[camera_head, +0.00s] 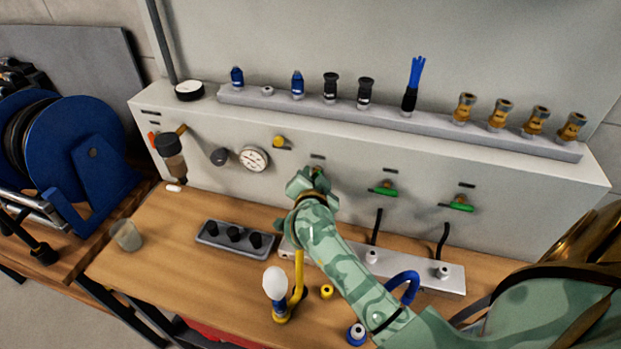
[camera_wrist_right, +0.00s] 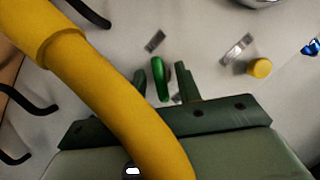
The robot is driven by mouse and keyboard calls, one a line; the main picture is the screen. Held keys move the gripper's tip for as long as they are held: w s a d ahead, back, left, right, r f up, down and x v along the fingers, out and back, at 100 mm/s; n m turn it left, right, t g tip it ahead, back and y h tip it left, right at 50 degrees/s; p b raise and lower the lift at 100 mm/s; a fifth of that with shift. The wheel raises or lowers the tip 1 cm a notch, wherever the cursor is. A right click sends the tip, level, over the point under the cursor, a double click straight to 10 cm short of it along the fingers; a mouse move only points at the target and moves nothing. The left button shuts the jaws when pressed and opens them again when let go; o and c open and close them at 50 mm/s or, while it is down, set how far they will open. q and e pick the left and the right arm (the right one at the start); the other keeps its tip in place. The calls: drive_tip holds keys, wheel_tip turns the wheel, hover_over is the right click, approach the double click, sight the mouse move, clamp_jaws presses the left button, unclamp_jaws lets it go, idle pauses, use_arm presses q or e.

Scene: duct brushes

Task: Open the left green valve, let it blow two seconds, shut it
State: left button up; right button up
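My right gripper (camera_head: 313,182) is at the panel in the head view, where the leftmost green valve would sit; the gripper covers it. In the right wrist view a green valve handle (camera_wrist_right: 160,78) stands between the two fingers of the right gripper (camera_wrist_right: 164,83). A gap shows on each side of the handle, so the fingers look open around it. Two more green valves, a middle one (camera_head: 384,189) and a right one (camera_head: 459,205), show on the panel with their handles roughly level. My left gripper is in neither view.
A yellow hose (camera_wrist_right: 115,95) crosses the wrist view in front of the gripper. A gauge (camera_head: 254,158) and yellow knob (camera_head: 279,141) are left of the gripper.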

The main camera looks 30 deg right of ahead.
drive_tip(key=shift+s+r, duration=0.1)
clamp_jaws()
drive_tip(key=shift+s+f+m+t+y, duration=0.1)
drive_tip(key=shift+m+t+y, duration=0.1)
drive_tip(key=shift+m+t, duration=0.8)
drive_tip(key=shift+f+m+t+y, duration=0.15)
drive_tip(key=shift+m+t, duration=0.25)
drive_tip(key=shift+m, duration=1.1)
unclamp_jaws()
